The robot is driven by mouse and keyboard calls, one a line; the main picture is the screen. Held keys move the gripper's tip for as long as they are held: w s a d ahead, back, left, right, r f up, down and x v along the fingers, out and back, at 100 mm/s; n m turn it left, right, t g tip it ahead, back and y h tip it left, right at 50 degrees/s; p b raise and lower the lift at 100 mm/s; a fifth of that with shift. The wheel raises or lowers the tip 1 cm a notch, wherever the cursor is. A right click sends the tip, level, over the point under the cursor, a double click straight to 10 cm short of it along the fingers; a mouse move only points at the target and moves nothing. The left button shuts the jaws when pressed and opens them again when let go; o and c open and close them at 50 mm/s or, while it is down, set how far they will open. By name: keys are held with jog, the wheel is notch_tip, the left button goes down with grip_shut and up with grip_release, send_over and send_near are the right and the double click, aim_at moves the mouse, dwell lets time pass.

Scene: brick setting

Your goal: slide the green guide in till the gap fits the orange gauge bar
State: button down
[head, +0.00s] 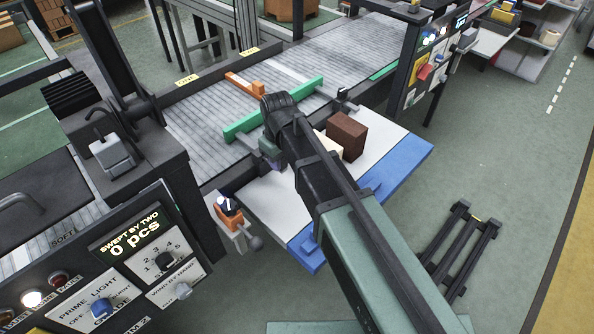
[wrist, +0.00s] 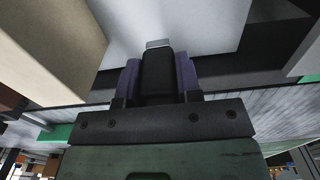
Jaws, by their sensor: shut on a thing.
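The green guide (head: 304,89) lies along the near side of the grey conveyor in the head view, its middle hidden behind my arm. Parts of green show at the left (wrist: 60,132) of the wrist view. The orange gauge bar (head: 246,86) lies across the conveyor between the far rail and the guide. Its near end is close to my arm, and I cannot tell whether it touches the guide. My gripper (head: 271,152) is on the near side of the guide. In the wrist view its purple fingers are shut on a dark handle (wrist: 157,75) with a pale tip.
A white shelf with a blue edge (head: 411,160) lies below my arm, bearing a brown block (head: 346,134) and a cream block (head: 327,144). An orange-bodied clamp (head: 229,208) stands left of the shelf. A control panel (head: 130,260) is at lower left.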

jog(key=w+a, duration=0.4)
jog(key=shift+w+a, duration=0.2)
jog(key=shift+w, duration=0.05)
jog(key=c, duration=0.8)
grip_release()
jog(key=shift+c, duration=0.2)
jog(key=shift+o, duration=0.2)
notch_tip(320, 180, up, 11)
jog(key=p, duration=1)
jog(key=shift+f+p, duration=0.15)
jog(key=shift+p, duration=0.25)
